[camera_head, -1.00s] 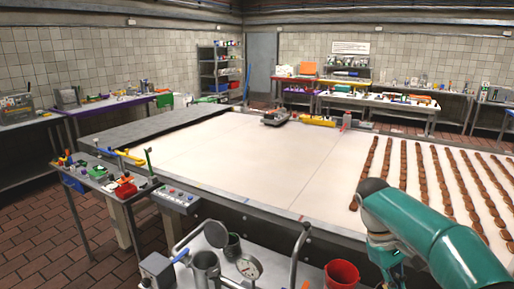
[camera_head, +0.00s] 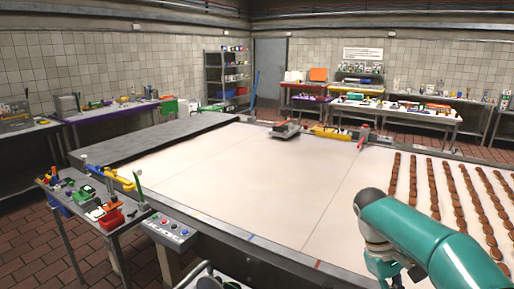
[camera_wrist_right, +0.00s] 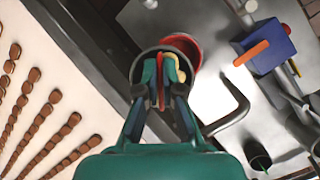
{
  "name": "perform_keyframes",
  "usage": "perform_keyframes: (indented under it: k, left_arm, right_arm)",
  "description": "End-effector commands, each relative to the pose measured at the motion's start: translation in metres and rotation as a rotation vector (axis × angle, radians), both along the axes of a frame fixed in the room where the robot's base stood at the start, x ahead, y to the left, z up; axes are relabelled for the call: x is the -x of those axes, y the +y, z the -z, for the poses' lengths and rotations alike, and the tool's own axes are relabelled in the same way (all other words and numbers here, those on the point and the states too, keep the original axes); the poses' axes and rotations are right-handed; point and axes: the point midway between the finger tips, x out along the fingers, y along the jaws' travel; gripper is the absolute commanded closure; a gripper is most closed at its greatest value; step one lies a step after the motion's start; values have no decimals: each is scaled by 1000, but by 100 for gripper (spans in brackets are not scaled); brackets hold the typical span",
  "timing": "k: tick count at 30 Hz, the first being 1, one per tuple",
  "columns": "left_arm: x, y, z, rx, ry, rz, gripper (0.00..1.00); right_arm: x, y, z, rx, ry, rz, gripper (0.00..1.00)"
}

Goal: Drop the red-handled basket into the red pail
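The basket (camera_wrist_right: 135,70) shows in the right wrist view as a dark grey round rim, with its red handle (camera_wrist_right: 160,82) between the fingers of my right gripper (camera_wrist_right: 161,85). The fingers are closed about the handle, and the basket hangs from them. The red pail (camera_wrist_right: 190,43) shows as a red rim just beyond the basket, partly covered by it. I cannot tell the height between them. In the head view my right gripper (camera_head: 384,268) is at the bottom edge, cut off. My left gripper is in neither view.
In the wrist view a blue box (camera_wrist_right: 270,47) with an orange bar and a dark green cup (camera_wrist_right: 258,157) stand right of the pail, near a bent grey pipe (camera_wrist_right: 228,118). The wide conveyor table (camera_head: 250,185) carries rows of brown biscuits (camera_head: 435,190).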

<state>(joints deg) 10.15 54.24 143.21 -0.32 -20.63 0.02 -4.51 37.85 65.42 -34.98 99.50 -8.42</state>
Motion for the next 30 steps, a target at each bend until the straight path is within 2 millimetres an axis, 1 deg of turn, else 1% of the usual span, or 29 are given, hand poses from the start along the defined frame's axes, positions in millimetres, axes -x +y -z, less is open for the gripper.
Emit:
perform_keyframes:
  k: [3, 8, 9, 12, 16, 24, 30]
  left_arm:
    - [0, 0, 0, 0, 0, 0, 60]
    - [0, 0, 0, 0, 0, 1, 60]
    - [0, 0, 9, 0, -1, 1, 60]
    - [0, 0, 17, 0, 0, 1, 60]
    - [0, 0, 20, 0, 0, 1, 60]
    - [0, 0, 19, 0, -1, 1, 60]
    - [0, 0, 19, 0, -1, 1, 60]
  right_arm:
    - [7, -9, 12, 0, 2, 20, 100]
    - [9, -13, 30, 0, 3, 27, 100]
    - [9, -13, 39, -1, 1, 29, 100]
    - [9, -14, 46, -1, -1, 30, 100]
    - [9, -14, 49, -1, -1, 31, 100]
    - [10, -15, 49, 0, 0, 32, 100]
    - [10, -15, 49, -1, 0, 32, 65]
